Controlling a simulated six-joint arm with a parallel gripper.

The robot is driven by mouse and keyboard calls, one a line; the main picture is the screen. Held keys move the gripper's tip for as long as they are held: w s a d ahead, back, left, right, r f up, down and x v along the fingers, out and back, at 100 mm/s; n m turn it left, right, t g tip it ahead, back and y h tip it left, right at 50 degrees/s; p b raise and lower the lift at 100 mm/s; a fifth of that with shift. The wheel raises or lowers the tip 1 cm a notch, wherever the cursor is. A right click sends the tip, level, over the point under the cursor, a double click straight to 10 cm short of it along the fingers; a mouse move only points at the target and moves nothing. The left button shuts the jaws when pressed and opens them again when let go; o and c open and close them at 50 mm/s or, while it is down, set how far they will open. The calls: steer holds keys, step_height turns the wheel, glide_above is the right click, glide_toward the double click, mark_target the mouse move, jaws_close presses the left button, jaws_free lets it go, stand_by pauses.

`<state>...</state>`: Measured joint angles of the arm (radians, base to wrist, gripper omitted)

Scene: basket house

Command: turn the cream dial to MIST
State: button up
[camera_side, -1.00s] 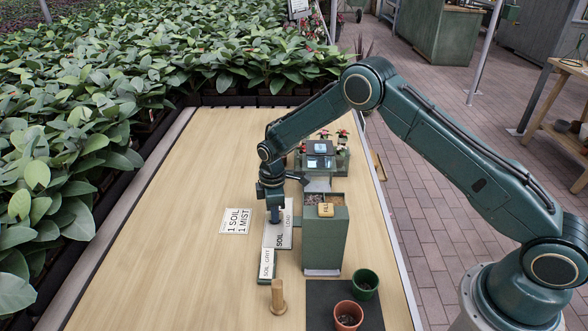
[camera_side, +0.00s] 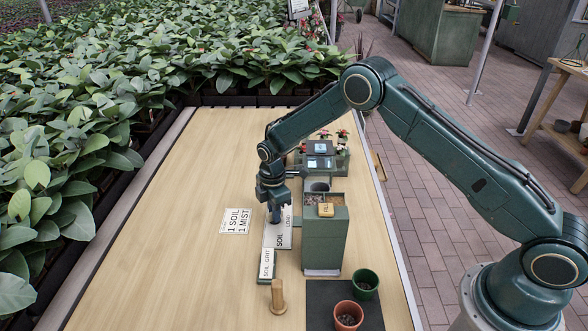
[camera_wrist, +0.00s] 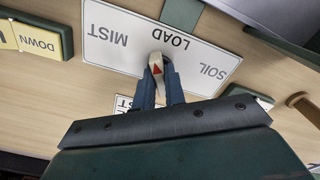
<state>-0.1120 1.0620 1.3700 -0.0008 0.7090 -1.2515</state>
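The cream dial (camera_wrist: 157,67) carries a red triangle and sits at a white plate (camera_wrist: 105,52) marked MIST, LOAD and SOIL. In the wrist view its tip points up, close to LOAD and leaning slightly to the MIST side. My gripper (camera_wrist: 162,80) points down with a finger on each side of the dial, closed on it. In the side view the gripper (camera_side: 275,218) hides the dial and the MIST end of the plate (camera_side: 281,238); SOIL and LOAD show there.
A card (camera_side: 236,221) reads "1 SOIL 1 MIST". Right of the plate stands a green box (camera_side: 326,245) with a yellow FILL tag. A wooden peg (camera_side: 278,297), green pot (camera_side: 365,285) and terracotta pot (camera_side: 347,316) stand in front. The left tabletop is clear.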

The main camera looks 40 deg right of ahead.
steer(key=n, duration=0.5)
stand_by(0.3)
steer(key=o, duration=1.4)
steer(key=shift+o, duration=0.2)
steer(key=shift+r, duration=0.1)
steer(key=shift+r, duration=3.4)
